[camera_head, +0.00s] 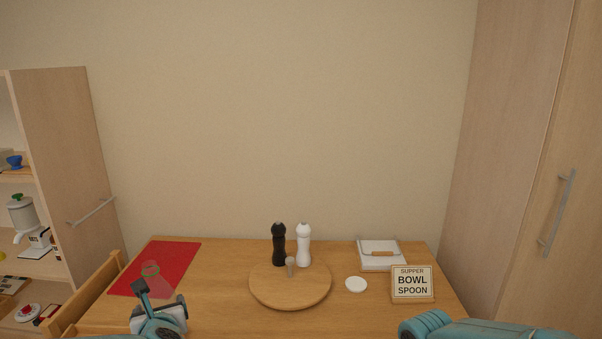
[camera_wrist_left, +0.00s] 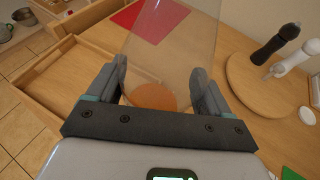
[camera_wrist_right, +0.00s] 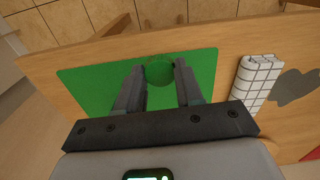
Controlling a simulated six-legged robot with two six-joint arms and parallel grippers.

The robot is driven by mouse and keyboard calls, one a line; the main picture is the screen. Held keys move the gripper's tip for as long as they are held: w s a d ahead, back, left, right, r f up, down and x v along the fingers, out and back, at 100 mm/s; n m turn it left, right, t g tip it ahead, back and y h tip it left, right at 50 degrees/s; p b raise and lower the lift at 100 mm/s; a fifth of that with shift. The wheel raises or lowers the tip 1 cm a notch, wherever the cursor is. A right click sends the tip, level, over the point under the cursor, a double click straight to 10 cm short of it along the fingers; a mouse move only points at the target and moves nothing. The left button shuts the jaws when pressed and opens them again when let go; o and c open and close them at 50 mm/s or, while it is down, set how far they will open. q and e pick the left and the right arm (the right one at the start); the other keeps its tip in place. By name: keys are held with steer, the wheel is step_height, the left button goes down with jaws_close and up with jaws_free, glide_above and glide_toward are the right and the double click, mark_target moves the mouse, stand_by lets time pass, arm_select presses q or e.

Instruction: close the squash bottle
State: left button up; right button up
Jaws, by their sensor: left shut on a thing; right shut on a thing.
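The squash bottle (camera_wrist_left: 175,45) is clear, with orange squash low inside. My left gripper (camera_wrist_left: 162,85) is shut on it. In the head view the left gripper (camera_head: 160,302) is at the front left, and the faint clear bottle (camera_head: 168,298) shows against the red mat, with a green ring at its top. My right gripper (camera_wrist_right: 160,75) is shut on a round green cap (camera_wrist_right: 160,70), above a green mat (camera_wrist_right: 85,85). The cap is apart from the bottle. The right fingers are out of the head view; only the teal arm shows there.
The table holds a red mat (camera_head: 180,258), a round board (camera_head: 290,295) with black (camera_head: 279,246) and white (camera_head: 304,246) mills, a white disc (camera_head: 356,284) and a sign (camera_head: 412,284). A white checked thing (camera_wrist_right: 256,78) lies beside the green mat.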

arm_select(q)
steer(key=s+f+h, duration=0.1)
steer(key=d+f+m, duration=0.1)
steer(key=f, duration=0.1)
steer(key=s+d+f+m+t+h, duration=0.1)
steer(key=shift+s+d+f+h, duration=0.15)
steer(key=shift+s+d+h, duration=0.05)
steer(key=shift+s+h, duration=0.1)
arm_select(e)
steer(key=shift+w+r, duration=0.1)
steer(key=shift+r, duration=0.15)
arm_select(q)
steer(key=s+d+f+m+h, duration=0.3)
steer(key=s+d, duration=0.1)
steer(key=d, duration=0.4)
steer(key=shift+f+t, duration=0.25)
steer(key=shift+t, duration=0.05)
steer(key=s+d+r, duration=0.1)
steer(key=d+r, duration=0.1)
steer(key=d, duration=0.7)
steer(key=s+d+r, duration=0.2)
steer(key=d+r, duration=0.1)
steer(key=d, duration=0.7)
steer(key=shift+s+d, duration=0.2)
steer(key=shift+d, duration=0.05)
